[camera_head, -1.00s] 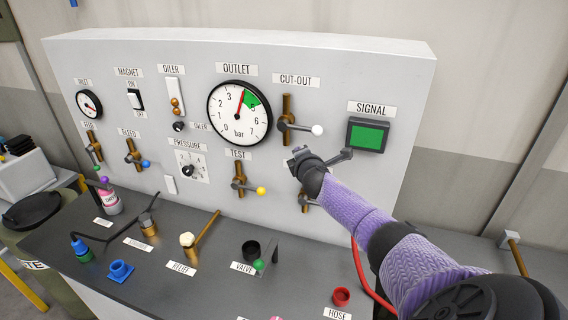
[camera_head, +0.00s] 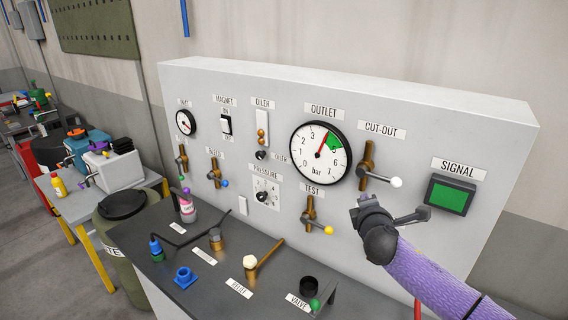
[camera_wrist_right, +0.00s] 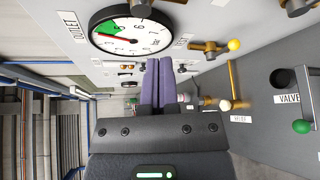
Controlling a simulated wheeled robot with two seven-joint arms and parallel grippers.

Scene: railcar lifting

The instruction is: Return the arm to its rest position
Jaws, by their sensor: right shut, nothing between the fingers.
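My right arm, in a purple sleeve, comes in from the lower right in the head view. Its dark gripper (camera_head: 362,205) is in front of the upright panel (camera_head: 470,135), right of the TEST valve (camera_head: 310,215) and below the CUT-OUT valve (camera_head: 367,165). In the right wrist view the two purple fingers (camera_wrist_right: 158,80) lie together with nothing between them. A dark lever (camera_head: 412,215) shows just right of the gripper; its base is hidden. My left gripper is in neither view.
The outlet gauge (camera_head: 320,153) and lit green signal (camera_head: 450,195) are on the panel. A drum (camera_head: 125,235) and cluttered tables stand left.

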